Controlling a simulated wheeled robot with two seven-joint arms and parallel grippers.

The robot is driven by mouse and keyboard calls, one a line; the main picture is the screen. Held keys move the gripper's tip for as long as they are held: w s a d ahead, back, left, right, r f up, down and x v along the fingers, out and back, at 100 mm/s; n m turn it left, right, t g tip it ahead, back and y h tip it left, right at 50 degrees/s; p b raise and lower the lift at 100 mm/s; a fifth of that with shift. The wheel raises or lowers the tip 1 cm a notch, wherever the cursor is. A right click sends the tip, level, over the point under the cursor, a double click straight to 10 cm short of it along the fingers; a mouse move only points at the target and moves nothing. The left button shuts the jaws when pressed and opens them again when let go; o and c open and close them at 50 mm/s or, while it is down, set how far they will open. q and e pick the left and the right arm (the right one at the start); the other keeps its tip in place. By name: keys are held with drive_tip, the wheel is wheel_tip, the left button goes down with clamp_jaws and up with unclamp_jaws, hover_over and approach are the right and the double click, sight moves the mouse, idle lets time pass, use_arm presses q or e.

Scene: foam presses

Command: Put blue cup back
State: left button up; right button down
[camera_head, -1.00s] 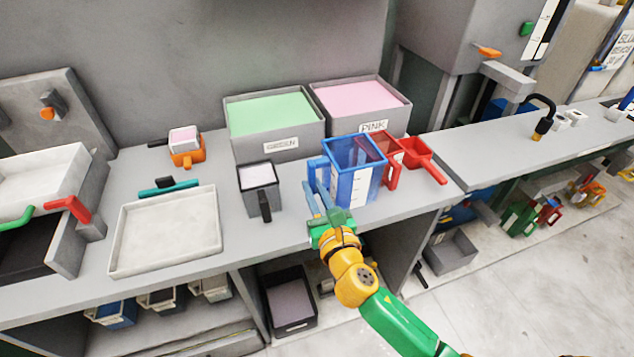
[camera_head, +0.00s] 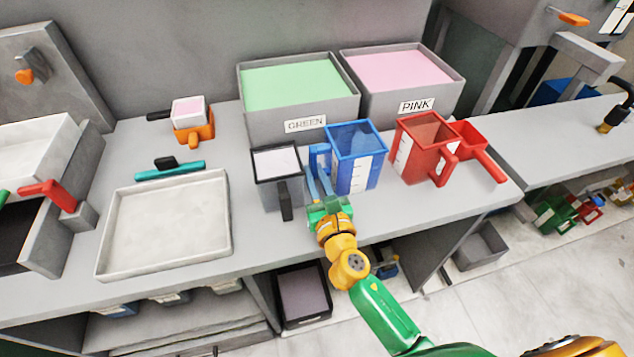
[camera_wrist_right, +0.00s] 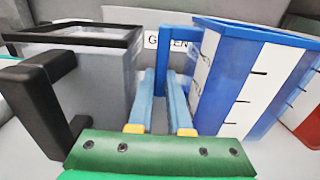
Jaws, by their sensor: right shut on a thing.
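The blue cup (camera_head: 357,158) is a square measuring cup with white scale strips. It is upright at the front of the GREEN bin, between the grey cup with a black handle and the red cup. My right gripper (camera_head: 318,180) is shut on the blue cup's handle, at the cup's left side. In the right wrist view the blue cup (camera_wrist_right: 250,80) is at the right, and the gripper's blue fingers (camera_wrist_right: 162,100) lie around the upright handle. Whether the cup's base touches the table is not clear. My left gripper is not in view.
The grey cup (camera_head: 270,189) stands close left of my right gripper. The red cup (camera_head: 423,145) and a red scoop (camera_head: 480,150) are to the right. The GREEN bin (camera_head: 285,127) and PINK bin (camera_head: 440,97) are behind. A white tray (camera_head: 222,235) lies left.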

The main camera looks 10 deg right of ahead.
drive_tip(key=shift+w+f+p, duration=0.1)
drive_tip(key=shift+w+p, duration=0.05)
drive_tip(key=shift+p, duration=0.15)
drive_tip(key=shift+f, duration=0.15)
drive_tip(key=c, duration=1.3)
unclamp_jaws()
drive_tip(key=shift+b, duration=0.3)
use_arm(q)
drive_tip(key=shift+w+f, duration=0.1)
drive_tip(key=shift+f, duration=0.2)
use_arm(e)
drive_tip(key=shift+o, duration=0.8)
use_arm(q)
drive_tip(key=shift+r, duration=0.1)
use_arm(e)
drive_tip(key=shift+r+p, duration=0.45)
drive_tip(key=shift+p, duration=0.05)
drive_tip(key=s, duration=0.4)
drive_tip(key=s+b, duration=0.1)
drive_tip(key=s, duration=0.2)
drive_tip(key=s+b, duration=0.1)
drive_tip(key=s, duration=0.3)
drive_tip(key=shift+s+d+f, duration=0.25)
drive_tip(key=shift+s+f, duration=0.1)
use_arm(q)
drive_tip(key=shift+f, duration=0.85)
use_arm(e)
drive_tip(key=shift+s+r, duration=0.2)
drive_tip(key=shift+s, duration=0.1)
